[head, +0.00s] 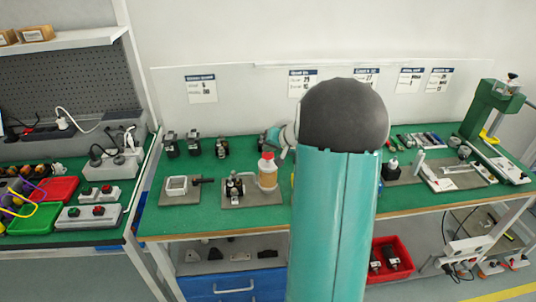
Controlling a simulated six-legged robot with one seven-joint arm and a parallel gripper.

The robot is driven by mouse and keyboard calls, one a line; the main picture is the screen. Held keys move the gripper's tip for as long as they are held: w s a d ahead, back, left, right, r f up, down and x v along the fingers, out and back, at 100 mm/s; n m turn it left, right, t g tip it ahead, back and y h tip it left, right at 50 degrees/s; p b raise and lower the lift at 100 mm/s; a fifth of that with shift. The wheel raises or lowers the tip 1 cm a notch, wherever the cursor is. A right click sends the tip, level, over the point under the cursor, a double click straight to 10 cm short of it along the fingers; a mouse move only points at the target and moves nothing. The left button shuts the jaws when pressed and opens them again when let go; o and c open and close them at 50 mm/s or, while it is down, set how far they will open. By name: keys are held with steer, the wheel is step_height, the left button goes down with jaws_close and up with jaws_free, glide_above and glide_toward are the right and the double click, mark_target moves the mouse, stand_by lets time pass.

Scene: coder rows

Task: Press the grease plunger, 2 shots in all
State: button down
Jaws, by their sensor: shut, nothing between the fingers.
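My teal arm with its dark rounded joint fills the middle of the head view and hides part of the bench behind it. A small teal and white part shows just left of that joint, probably my arm; I cannot make out my gripper's fingers. I cannot say for sure which thing is the grease plunger. Left of my arm, a bottle with a red cap (267,171) stands beside a dark metal fixture (234,187) on a grey plate (252,195).
The green bench (210,217) carries a pale square frame (177,186), several dark fixtures at the back left and a green press (482,110) at the right. A red crate (400,256) and blue drawers (232,285) are below. Bare bench shows along the front left edge.

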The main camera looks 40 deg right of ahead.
mark_target(270, 156)
steer(key=shift+f, duration=0.9)
stand_by(1.0)
steer(key=shift+r, duration=1.3)
steer(key=shift+r, duration=0.1)
steer(key=shift+r, duration=2.45)
